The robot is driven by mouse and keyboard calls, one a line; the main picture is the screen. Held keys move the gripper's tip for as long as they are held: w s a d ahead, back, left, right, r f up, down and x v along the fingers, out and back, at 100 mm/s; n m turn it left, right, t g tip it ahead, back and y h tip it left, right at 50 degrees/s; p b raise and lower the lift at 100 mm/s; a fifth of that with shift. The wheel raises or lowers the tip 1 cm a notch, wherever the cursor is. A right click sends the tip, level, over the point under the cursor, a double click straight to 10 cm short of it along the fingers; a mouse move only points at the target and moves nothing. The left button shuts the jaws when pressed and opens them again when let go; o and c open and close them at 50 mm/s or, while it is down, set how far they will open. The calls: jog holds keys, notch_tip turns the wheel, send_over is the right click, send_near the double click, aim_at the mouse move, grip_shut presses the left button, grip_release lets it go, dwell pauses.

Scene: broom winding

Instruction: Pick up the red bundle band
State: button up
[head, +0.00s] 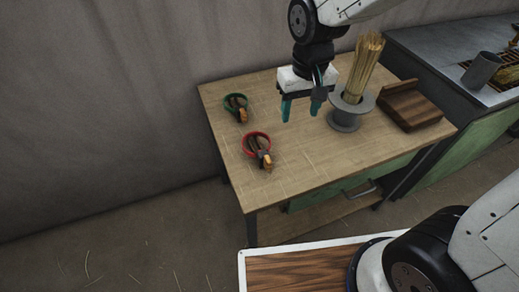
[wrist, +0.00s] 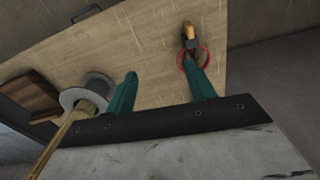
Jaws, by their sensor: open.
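The red bundle band (head: 256,144) is a ring with a dark and orange clasp, lying on the wooden table (head: 300,180) near its front left. It also shows in the wrist view (wrist: 181,64), partly hidden behind one finger, with its orange-tipped handle pointing away. My gripper (head: 301,108) has teal fingers and is open and empty. It hangs above the table, behind and to the right of the red band. In the wrist view my fingers (wrist: 162,88) stand apart with bare table between them.
A green band (head: 236,102) lies behind and left of the red one. A bundle of straw (head: 364,65) stands upright in a grey spool-shaped holder (head: 346,120), close right of my gripper. A dark wooden block (head: 408,108) sits farther right. The table's front middle is clear.

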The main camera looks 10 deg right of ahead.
jog(key=n, duration=0.1)
send_over(263, 154)
jog(key=f, duration=0.9)
jog(key=shift+w+d+f, duration=0.15)
jog(key=shift+d+f, duration=0.05)
jog(key=shift+f, duration=0.2)
jog(key=f, duration=0.7)
jog(key=shift+s+a+f, duration=0.15)
jog(key=shift+s+f, duration=0.05)
jog(key=shift+f, duration=0.15)
jog(key=c, duration=1.1)
